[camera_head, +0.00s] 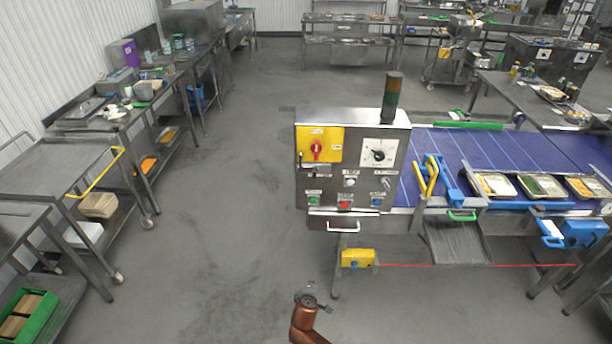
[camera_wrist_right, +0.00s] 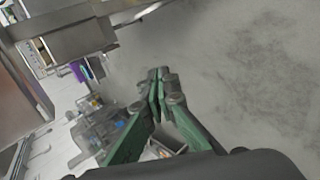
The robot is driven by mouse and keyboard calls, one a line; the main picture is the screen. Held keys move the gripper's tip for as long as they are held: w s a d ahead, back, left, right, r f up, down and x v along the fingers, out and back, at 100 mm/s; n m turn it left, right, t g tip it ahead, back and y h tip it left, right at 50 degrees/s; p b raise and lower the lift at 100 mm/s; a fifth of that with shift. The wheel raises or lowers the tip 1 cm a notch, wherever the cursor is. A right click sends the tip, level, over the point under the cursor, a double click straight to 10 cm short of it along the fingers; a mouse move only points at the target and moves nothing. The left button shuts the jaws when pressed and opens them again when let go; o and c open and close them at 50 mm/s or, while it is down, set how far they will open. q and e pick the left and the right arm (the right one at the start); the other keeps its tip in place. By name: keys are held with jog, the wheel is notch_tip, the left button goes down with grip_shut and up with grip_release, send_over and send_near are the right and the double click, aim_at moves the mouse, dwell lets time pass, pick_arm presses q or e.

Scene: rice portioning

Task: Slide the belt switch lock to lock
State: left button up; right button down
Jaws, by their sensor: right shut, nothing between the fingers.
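The control panel (camera_head: 333,186) is a grey steel box at the near end of the belt. On it, a red rotary switch (camera_head: 316,150) sits on a yellow plate (camera_head: 335,134). Small metal parts (camera_head: 317,175) lie just below that plate; which is the lock slide, and its position, is too small to tell. A black-knobbed white dial (camera_head: 379,153) is to the right. My right gripper (camera_head: 308,299) is low in the picture, below and apart from the panel. In the right wrist view its green fingers (camera_wrist_right: 160,77) are shut and empty. My left gripper is out of view.
The blue conveyor belt (camera_head: 480,150) runs right from the panel, with food trays (camera_head: 541,186) along its front. A drawer handle (camera_head: 343,227) sticks out under the panel, and a yellow box (camera_head: 358,258) hangs below. The floor left of the panel is clear.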

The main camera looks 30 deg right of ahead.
jog(key=w+a+r+t+h+p, duration=0.15)
jog(key=w+r, duration=0.25)
jog(key=r, duration=0.7)
jog(key=w+r+t+h, duration=0.1)
jog(key=w+r+h, duration=0.15)
jog(key=r, duration=0.95)
jog(key=m+t+h+p, duration=0.2)
jog(key=h, duration=0.1)
send_near(309, 170)
jog(key=v, duration=0.4)
jog(key=p+x, duration=0.3)
jog(key=x, duration=0.7)
jog(key=shift+f, duration=0.1)
